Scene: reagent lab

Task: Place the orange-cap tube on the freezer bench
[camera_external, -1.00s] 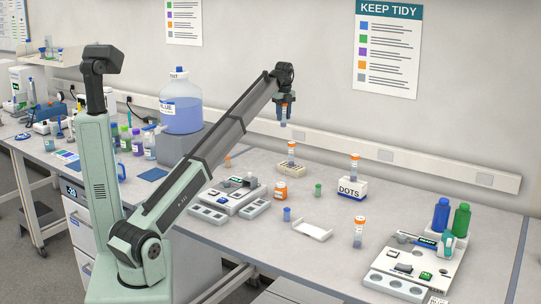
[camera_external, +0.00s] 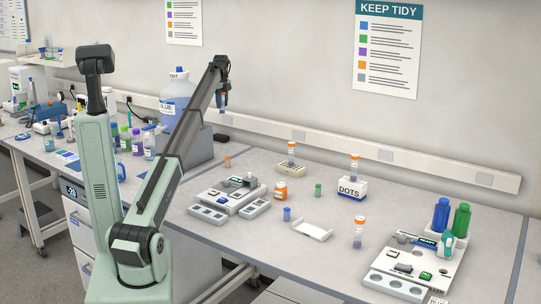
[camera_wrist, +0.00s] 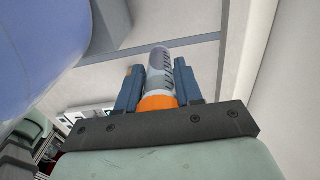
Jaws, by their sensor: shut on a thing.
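My gripper (camera_external: 222,101) is raised above the back of the bench, beside the large blue carboy, in the external view. It is shut on the orange-cap tube (camera_wrist: 160,70). In the wrist view the tube sits between the two blue fingers, its orange cap nearest the palm and its labelled, translucent body pointing away. The freezer unit with its display (camera_external: 72,191) shows at the left, below the bench top and partly hidden by my arm. I cannot tell which surface is the freezer bench.
The blue carboy (camera_external: 172,95) stands on a grey block close to my gripper. Several coloured bottles stand left of it. Other orange-capped tubes stand on the bench, one on the DOTS box (camera_external: 352,190), one near the front (camera_external: 358,232), one on a tan holder (camera_external: 291,155).

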